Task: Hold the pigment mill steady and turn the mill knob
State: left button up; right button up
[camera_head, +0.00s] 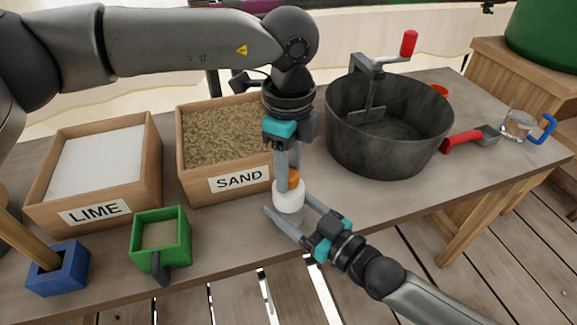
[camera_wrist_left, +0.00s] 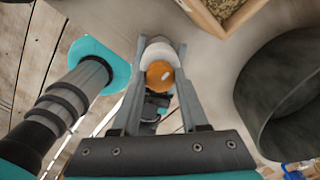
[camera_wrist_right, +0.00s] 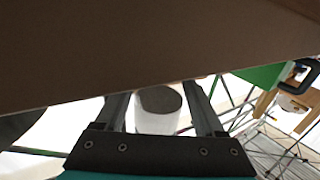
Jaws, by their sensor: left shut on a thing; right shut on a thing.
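The pigment mill (camera_head: 288,195) is a small white cylinder with an orange mill knob (camera_head: 293,178) on top, near the front edge of the table. My left gripper (camera_head: 289,183) comes down from above and is shut on the knob. In the left wrist view the orange knob (camera_wrist_left: 159,73) sits between its fingers, with the white body (camera_wrist_left: 158,50) behind it. My right gripper (camera_head: 290,212) comes in from the front right and is shut around the mill body. In the right wrist view the white body (camera_wrist_right: 158,122) is between its fingers.
A sand box (camera_head: 183,166) and a lime box (camera_head: 148,190) stand to the left, with a green container (camera_head: 176,258) and a blue holder (camera_head: 72,272) in front. A dark pot (camera_head: 380,152) stands right of the mill. A red-handled scoop (camera_head: 462,141) and a glass jug (camera_head: 518,124) lie farther right.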

pick_arm(q)
grip_shut()
